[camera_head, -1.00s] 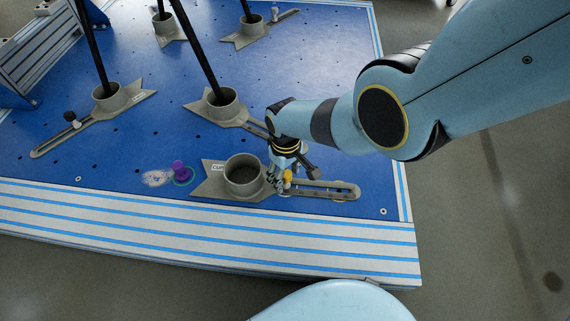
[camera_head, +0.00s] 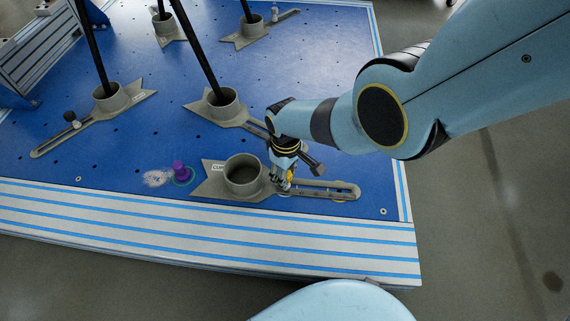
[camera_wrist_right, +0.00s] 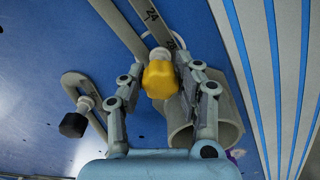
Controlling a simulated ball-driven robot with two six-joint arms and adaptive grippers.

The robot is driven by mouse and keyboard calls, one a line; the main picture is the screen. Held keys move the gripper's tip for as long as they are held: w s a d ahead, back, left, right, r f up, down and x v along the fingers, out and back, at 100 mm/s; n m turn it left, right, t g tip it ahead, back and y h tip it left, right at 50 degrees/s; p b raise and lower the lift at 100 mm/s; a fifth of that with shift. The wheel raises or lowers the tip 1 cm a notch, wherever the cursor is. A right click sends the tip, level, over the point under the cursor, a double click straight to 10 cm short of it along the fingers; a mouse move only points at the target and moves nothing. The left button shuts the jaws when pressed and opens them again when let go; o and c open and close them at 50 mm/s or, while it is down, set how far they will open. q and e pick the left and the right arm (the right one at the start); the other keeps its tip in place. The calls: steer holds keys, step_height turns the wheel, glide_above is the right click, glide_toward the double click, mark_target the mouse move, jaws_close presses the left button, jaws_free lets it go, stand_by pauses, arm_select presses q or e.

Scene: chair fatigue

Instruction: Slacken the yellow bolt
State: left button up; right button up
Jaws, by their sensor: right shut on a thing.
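The yellow bolt (camera_wrist_right: 160,78) shows large in the right wrist view, between the two fingers of my right gripper (camera_wrist_right: 160,85). In the head view my right gripper (camera_head: 281,184) points down over the slotted arm of the front clamp (camera_head: 325,190), just right of its grey cup (camera_head: 243,177). The gripper is shut on the bolt's yellow head, and the fingers mostly hide the bolt in the head view. The slotted arm with printed numbers (camera_wrist_right: 152,18) runs beneath the bolt in the wrist view. My left gripper is not in view.
A purple knob (camera_head: 180,171) stands left of the front clamp. Other clamps hold black poles (camera_head: 198,50) behind it. A black-topped bolt (camera_wrist_right: 73,124) shows in the wrist view. The striped platform edge (camera_head: 200,228) lies in front.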

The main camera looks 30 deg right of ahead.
steer(key=shift+n, duration=0.5)
steer(key=shift+n, duration=0.7)
steer(key=o, duration=0.7)
steer(key=shift+r, duration=0.15)
step_height(320, 180, up, 12)
